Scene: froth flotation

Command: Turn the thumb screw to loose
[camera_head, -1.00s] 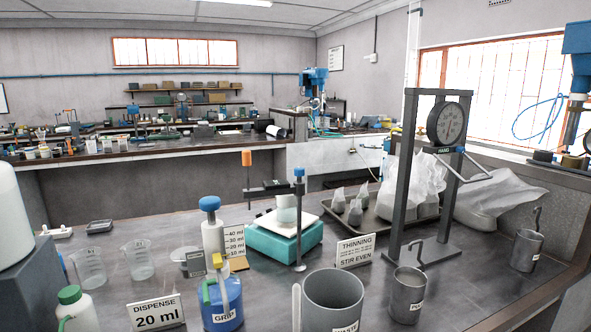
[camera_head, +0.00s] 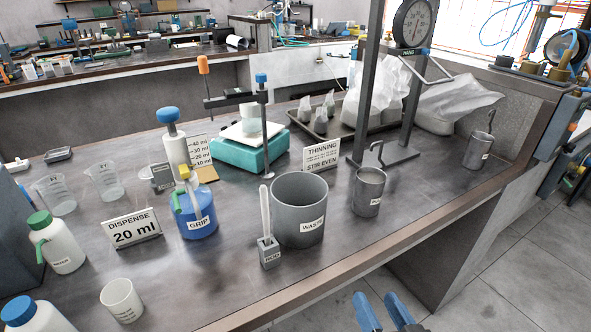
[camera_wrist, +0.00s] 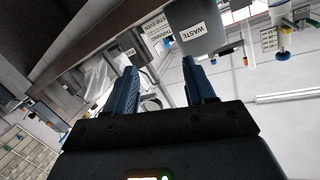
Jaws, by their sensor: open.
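A dark stand post (camera_head: 265,130) with a blue cap (camera_head: 261,78) rises at the front of a teal-based balance (camera_head: 245,155). A dark crossarm (camera_head: 230,99) runs left from the post to an upright orange knob (camera_head: 203,64). No part is labelled as the thumb screw, so I cannot tell which knob it is. My gripper (camera_head: 376,298) is at the bottom edge of the head view, below the bench's front edge and far from the stand. In the wrist view, its two blue fingers (camera_wrist: 160,68) are spread with nothing held between them.
Along the bench front stand a grey WASTE pot (camera_head: 300,215), a small rod holder (camera_head: 269,252), a blue GRIP bottle (camera_head: 196,215) and a metal cup (camera_head: 368,192). A THINNING sign (camera_head: 321,155) stands right of the balance. The floor right of the bench (camera_head: 500,275) is clear.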

